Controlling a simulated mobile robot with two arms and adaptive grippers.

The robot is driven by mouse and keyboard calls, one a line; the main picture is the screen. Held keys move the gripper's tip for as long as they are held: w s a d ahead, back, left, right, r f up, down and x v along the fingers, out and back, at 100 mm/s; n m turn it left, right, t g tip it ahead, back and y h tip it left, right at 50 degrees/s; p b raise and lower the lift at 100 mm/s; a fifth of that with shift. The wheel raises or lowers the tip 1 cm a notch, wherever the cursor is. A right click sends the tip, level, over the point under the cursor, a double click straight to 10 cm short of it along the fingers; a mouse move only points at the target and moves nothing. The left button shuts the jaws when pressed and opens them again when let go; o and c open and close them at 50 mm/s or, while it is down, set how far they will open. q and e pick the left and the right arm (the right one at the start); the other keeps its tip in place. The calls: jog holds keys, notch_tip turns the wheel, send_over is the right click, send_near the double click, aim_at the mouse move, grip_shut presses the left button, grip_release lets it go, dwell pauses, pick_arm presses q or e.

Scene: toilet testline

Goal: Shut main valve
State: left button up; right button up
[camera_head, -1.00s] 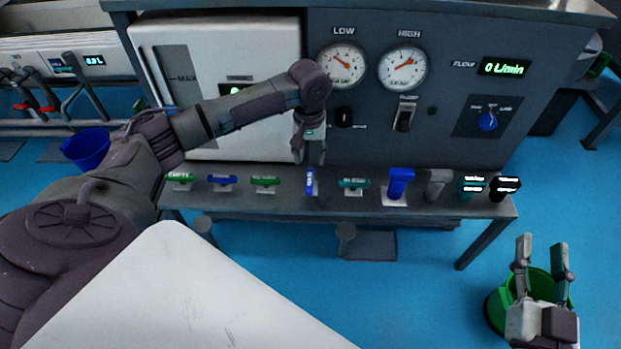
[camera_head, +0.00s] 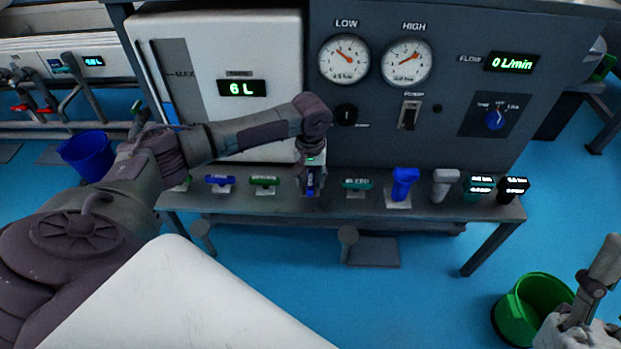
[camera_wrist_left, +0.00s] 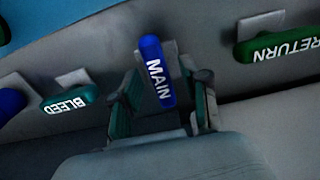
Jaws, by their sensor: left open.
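The main valve has a blue handle marked MAIN (camera_wrist_left: 157,75), on the bench's front ledge. It points front to back, unlike the crosswise handles beside it. In the head view the handle (camera_head: 311,190) is mostly hidden by my left gripper (camera_head: 311,182). In the left wrist view my left gripper (camera_wrist_left: 160,105) is open, with one finger on each side of the MAIN handle; I cannot tell whether they touch it. My right gripper (camera_head: 592,290) is at the lower right, away from the bench, and its opening is unclear.
The green RETURN (camera_wrist_left: 280,46) and BLEED (camera_wrist_left: 70,98) handles flank the main valve. A taller blue handle (camera_head: 403,182) stands further right. The tank display (camera_head: 241,88) reads 6 L; flow (camera_head: 512,63) reads 0 L/min. A green bucket (camera_head: 518,312) is on the floor.

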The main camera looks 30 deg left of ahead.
pick_arm(q)
jog(key=shift+c, duration=0.2)
grip_shut()
